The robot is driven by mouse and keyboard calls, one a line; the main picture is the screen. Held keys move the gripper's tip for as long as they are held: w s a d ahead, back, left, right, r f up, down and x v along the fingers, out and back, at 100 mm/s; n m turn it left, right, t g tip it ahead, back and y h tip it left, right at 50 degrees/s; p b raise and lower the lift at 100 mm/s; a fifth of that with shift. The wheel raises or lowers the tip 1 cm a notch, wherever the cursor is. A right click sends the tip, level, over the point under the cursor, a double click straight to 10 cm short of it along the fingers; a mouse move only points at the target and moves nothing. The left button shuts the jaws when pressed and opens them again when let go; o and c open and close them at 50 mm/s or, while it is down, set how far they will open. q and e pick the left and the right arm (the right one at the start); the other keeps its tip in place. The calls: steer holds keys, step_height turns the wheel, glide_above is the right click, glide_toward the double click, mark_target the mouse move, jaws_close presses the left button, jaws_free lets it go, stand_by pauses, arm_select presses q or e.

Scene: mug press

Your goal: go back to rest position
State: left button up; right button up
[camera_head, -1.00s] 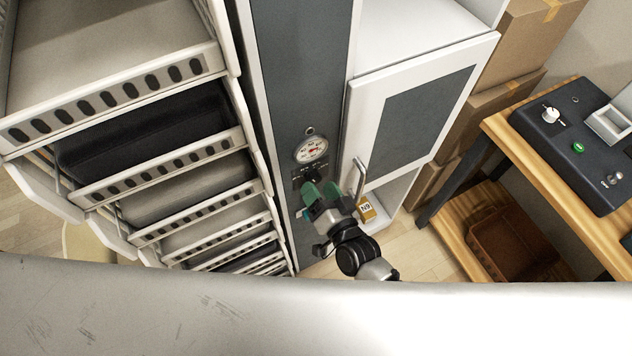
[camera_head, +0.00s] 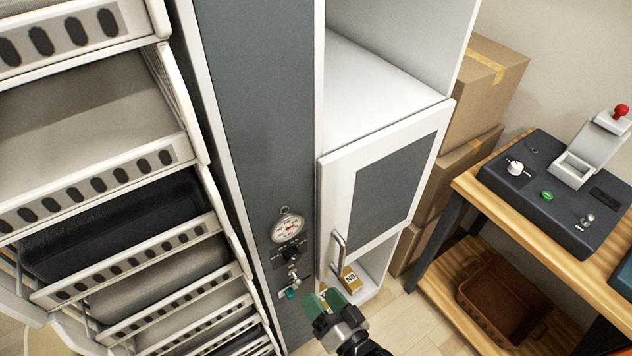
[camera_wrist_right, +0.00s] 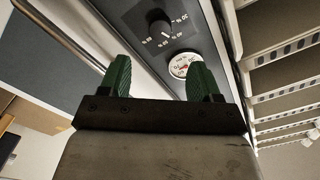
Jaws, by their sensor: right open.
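My right gripper (camera_head: 335,298) is at the bottom middle of the head view, in front of the lower part of a dark grey panel. Its green fingers are apart and empty, and they also show in the right wrist view (camera_wrist_right: 160,80). A round gauge (camera_head: 288,226) and a black knob (camera_head: 291,254) are on the panel, above and left of the gripper. Below them is a small metal fitting with a teal part (camera_head: 291,293). The gripper appears apart from the knob and the fitting. My left gripper does not show.
A white cabinet with a handled door (camera_head: 385,185) stands right of the panel, with an N9 box (camera_head: 350,278) low inside. A tray rack (camera_head: 120,270) is at left. A wooden bench (camera_head: 468,187) at right carries a dark control box (camera_head: 545,195). Cardboard boxes (camera_head: 480,95) stand behind.

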steer(key=s+d+f+n+g+h, duration=0.1)
steer(key=s+d+f+g+h, duration=0.15)
steer(key=f, duration=0.55)
steer(key=s+d+f+n+g+h, duration=0.1)
steer(key=d+f+g, duration=0.1)
steer(key=d+f, duration=0.35)
steer(key=s+d+f+n+g+h, duration=0.1)
steer(key=s+d+f+g, duration=0.1)
steer(key=f, duration=0.7)
steer(key=s+d+f+g+h, duration=0.1)
steer(key=s+d+f+g, duration=0.1)
steer(key=s, duration=0.5)
steer(key=s+d+f+g+h, duration=0.2)
steer(key=s+d+f+g, duration=0.1)
steer(key=s+f, duration=0.4)
steer(key=s+d+f+n+g+h, duration=0.1)
steer(key=s+d+f+g, duration=0.2)
steer(key=s+d+f, duration=0.2)
steer(key=s, duration=0.3)
steer(key=shift+s+f, duration=0.25)
steer(key=shift+s, duration=0.15)
steer(key=shift+h, duration=0.25)
